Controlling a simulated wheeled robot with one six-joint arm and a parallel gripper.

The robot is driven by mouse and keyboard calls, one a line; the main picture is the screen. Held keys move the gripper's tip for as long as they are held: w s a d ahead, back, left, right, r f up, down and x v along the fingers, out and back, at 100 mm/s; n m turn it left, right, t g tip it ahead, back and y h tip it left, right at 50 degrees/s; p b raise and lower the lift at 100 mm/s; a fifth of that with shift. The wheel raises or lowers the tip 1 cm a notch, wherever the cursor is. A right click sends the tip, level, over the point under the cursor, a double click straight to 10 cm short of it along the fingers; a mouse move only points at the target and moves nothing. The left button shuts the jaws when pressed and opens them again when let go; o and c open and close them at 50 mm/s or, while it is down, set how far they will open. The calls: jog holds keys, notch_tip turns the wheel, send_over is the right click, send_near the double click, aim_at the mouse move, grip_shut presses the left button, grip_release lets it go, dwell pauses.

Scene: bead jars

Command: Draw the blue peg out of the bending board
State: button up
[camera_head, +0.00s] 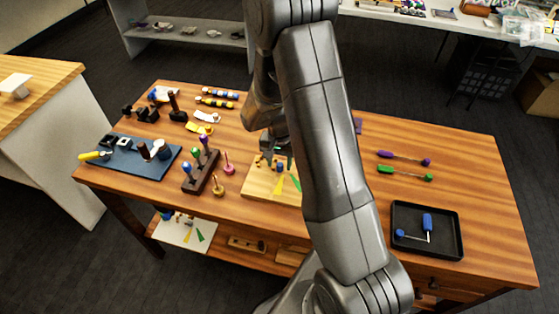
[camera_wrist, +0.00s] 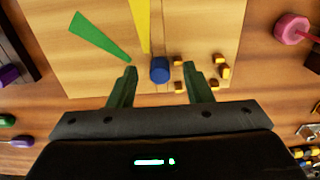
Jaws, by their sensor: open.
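The bending board (camera_head: 256,186) is a pale wooden board on the table, partly hidden by my arm in the head view. It also shows in the wrist view (camera_wrist: 200,30), with a green wedge (camera_wrist: 98,36) and a yellow wedge (camera_wrist: 142,20) on it. The blue peg (camera_wrist: 160,70) stands on the board near its edge in the wrist view; it shows small in the head view (camera_head: 279,167). Several small yellow-topped pegs (camera_wrist: 222,70) stand to its right in the wrist view. My gripper (camera_wrist: 162,78) is open, with one finger on each side of the blue peg and visible gaps between.
A dark rack (camera_head: 204,178) with coloured-knob tools stands left of the board, with a pink-based spindle (camera_head: 229,168) between. A blue mat (camera_head: 128,164) with tools lies farther left.

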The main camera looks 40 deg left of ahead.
aim_at(279, 165)
jog(key=shift+f, duration=0.15)
jog(key=shift+c, duration=0.4)
grip_shut()
jog(key=c, duration=0.8)
grip_release()
grip_shut()
jog(key=shift+r+p, duration=1)
jog(key=shift+r, duration=1.05)
dwell(1.6)
